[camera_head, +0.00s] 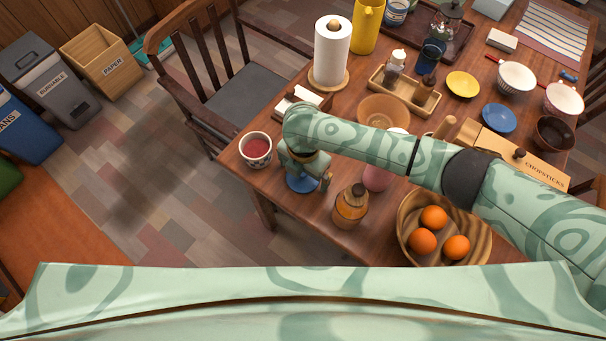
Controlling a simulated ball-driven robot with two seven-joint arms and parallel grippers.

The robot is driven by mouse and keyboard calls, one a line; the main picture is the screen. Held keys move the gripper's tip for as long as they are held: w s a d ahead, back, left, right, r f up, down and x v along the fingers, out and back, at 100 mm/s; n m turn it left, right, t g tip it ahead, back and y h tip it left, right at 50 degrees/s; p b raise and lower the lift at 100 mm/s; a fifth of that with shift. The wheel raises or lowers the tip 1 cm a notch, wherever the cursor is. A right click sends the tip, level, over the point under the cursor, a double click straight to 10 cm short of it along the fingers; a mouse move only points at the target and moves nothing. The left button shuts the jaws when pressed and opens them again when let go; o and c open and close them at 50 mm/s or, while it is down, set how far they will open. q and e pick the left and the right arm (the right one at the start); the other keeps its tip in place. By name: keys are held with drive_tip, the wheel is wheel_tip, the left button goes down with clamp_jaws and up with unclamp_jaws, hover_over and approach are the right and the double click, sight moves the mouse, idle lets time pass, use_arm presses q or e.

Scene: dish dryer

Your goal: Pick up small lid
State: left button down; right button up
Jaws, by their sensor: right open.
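My right gripper (308,176) is open near the table's front-left edge, pointing down. A small round blue thing (298,186) shows under it, partly hidden by the gripper. It may be the small lid, but I cannot tell for sure. I cannot tell whether the fingers touch it. My right arm comes in from the right and hides part of the table. My left gripper is not in view.
A patterned cup (256,150) with red contents stands just left of the gripper. An amber bottle (350,207) and a pink thing (377,178) stand to its right. A wooden bowl (484,227) holds oranges. A tan bowl (384,110) stands behind the arm.

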drive_tip(key=c, duration=1)
drive_tip(key=shift+r, duration=0.1)
